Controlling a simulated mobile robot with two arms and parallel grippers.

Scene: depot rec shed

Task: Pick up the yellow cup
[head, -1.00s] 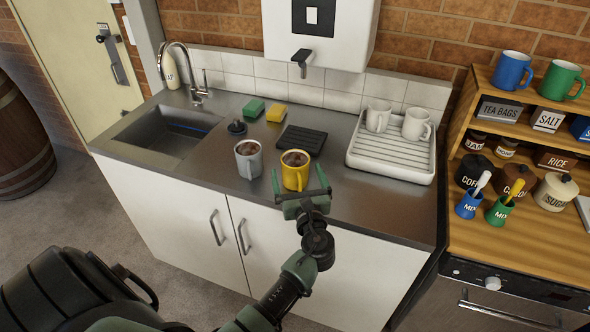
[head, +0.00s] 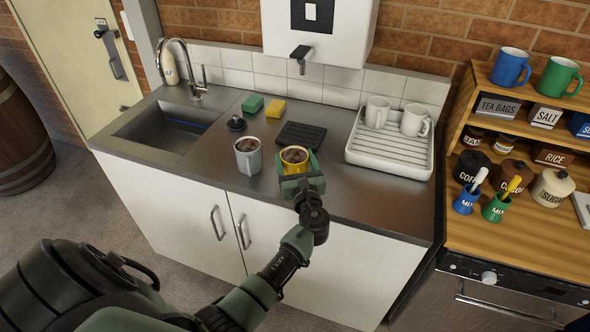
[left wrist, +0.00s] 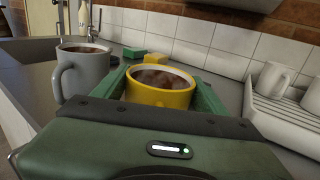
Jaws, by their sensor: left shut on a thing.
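The yellow cup (head: 294,157), filled with a brown drink, stands upright on the steel counter near its front edge. It also shows in the left wrist view (left wrist: 160,93), between the two green fingers. My left gripper (head: 298,172) is shut on the yellow cup, with a finger on each side; the gripper hides the cup's lower part in the head view. I cannot tell whether its base touches the counter. My right gripper is not in view.
A grey cup (head: 248,156) with a brown drink stands close to the left. A black mat (head: 300,136) lies behind. A white drying rack (head: 391,155) with two white cups (head: 414,119) is to the right. The sink (head: 165,130) is at the left.

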